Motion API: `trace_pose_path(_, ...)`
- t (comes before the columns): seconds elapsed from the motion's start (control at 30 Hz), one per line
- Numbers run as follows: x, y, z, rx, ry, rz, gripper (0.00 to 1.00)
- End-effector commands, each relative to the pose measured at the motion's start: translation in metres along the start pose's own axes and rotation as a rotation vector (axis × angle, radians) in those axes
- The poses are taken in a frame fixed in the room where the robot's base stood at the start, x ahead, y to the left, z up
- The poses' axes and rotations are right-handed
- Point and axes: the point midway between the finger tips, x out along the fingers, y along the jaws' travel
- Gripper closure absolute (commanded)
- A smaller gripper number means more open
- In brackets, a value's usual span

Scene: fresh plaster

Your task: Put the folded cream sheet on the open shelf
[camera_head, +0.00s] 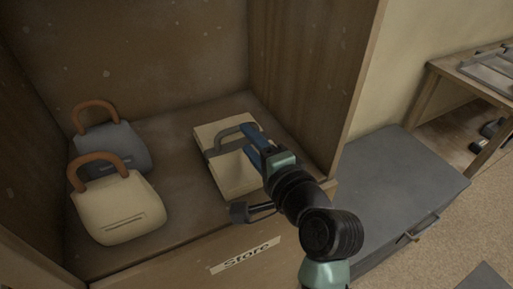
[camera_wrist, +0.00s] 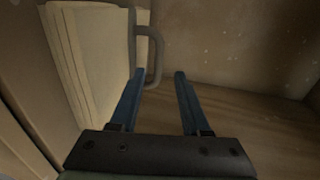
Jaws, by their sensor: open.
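The folded cream sheet (camera_head: 225,171) lies on the floor of the open wooden shelf compartment (camera_head: 180,215), to the right of two bags. A grey band with a grey loop handle (camera_head: 237,131) goes around it. In the wrist view the cream sheet (camera_wrist: 88,50) fills the left, with its folded layers showing, and the handle (camera_wrist: 156,60) reaches between the fingertips. My gripper (camera_head: 250,142) has blue fingers and is at the sheet's right side by the handle. In the wrist view my gripper (camera_wrist: 159,73) is open, its fingers on either side of the handle's end.
A cream bag (camera_head: 118,208) and a grey bag (camera_head: 120,147), both with brown handles, stand at the left. The compartment's front edge bears a "Store" label (camera_head: 246,255). Its right wall (camera_head: 310,80) is close to my arm. A grey chest (camera_head: 400,185) and a wooden table (camera_head: 470,75) stand to the right.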

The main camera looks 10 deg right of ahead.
Motion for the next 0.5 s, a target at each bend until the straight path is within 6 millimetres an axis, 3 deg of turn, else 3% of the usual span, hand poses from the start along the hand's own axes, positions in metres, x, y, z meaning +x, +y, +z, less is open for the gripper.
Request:
trace_pose_path(0.13, -0.019, 0.000, -0.001, 0.001, 0.001, -0.001, 0.53)
trace_pose_path(0.37, -0.026, -0.002, 0.000, -0.008, 0.002, -0.003, 0.53)
trace_pose_path(0.47, -0.025, -0.028, 0.001, -0.127, 0.035, -0.044, 0.53)
trace_pose_path(0.5, -0.025, -0.050, 0.003, -0.223, 0.066, -0.079, 0.53)
